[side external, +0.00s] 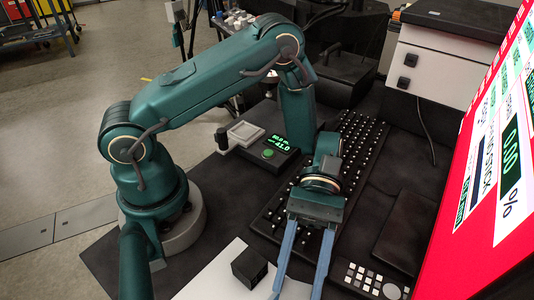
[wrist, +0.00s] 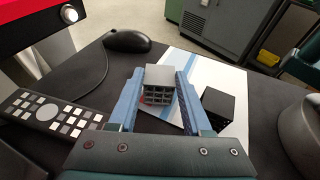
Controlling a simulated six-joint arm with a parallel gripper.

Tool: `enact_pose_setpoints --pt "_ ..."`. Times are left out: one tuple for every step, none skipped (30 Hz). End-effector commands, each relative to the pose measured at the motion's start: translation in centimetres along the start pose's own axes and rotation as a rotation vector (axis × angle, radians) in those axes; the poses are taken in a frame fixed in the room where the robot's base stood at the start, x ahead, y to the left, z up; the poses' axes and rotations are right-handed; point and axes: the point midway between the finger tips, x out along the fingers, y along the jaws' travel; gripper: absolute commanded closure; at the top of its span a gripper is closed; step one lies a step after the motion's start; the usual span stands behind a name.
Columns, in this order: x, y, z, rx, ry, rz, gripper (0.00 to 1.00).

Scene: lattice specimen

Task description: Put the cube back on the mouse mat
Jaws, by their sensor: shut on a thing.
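A grey lattice cube (wrist: 158,92) with a plain top and an open grid front, with a little red at its left, sits between the blue fingers of my gripper (wrist: 160,76). My gripper is shut on it. The mouse mat (wrist: 225,80) is white with blue and grey bands. The held cube appears at its left edge; I cannot tell its height. A black cube (wrist: 218,106) sits on the mat, right of my gripper, also in the side view (side external: 249,267).
A black mouse (wrist: 128,40) lies on the dark desk beyond the fingers. A button pad (wrist: 45,122) is at the left. A keyboard (side external: 345,165) lies behind my gripper, and a large red screen (side external: 480,210) stands at the right.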

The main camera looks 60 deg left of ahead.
Motion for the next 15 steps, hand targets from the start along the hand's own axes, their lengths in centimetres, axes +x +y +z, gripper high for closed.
enact_pose_setpoints --pt "0.12 -0.02 -0.41 -0.001 -0.001 0.0 1.0" --pt "0.16 -0.02 -0.54 -0.001 0.0 0.001 1.0" --pt "0.18 -0.02 -0.65 0.0 0.0 0.001 1.0" --pt "0.19 -0.02 -0.68 0.0 0.0 0.001 1.0" --pt "0.19 -0.02 -0.68 0.0 0.0 0.001 1.0" --pt "0.18 -0.01 -0.67 0.001 0.001 0.001 1.0" --pt "0.17 -0.01 -0.66 0.001 0.001 0.001 1.0" --pt "0.17 -0.02 -0.65 0.001 0.001 0.001 1.0" --pt "0.17 -0.02 -0.64 0.001 0.001 0.001 1.0" --pt "0.17 -0.02 -0.65 0.001 0.001 0.001 1.0" --pt "0.18 -0.02 -0.68 0.001 0.0 0.001 1.0" --pt "0.21 -0.02 -0.77 0.0 0.0 0.0 1.0" --pt "0.21 -0.02 -0.78 0.0 0.0 0.0 0.44" --pt "0.2 -0.02 -0.77 0.0 0.0 0.0 0.32" --pt "0.2 -0.02 -0.76 0.001 0.0 0.0 0.21"
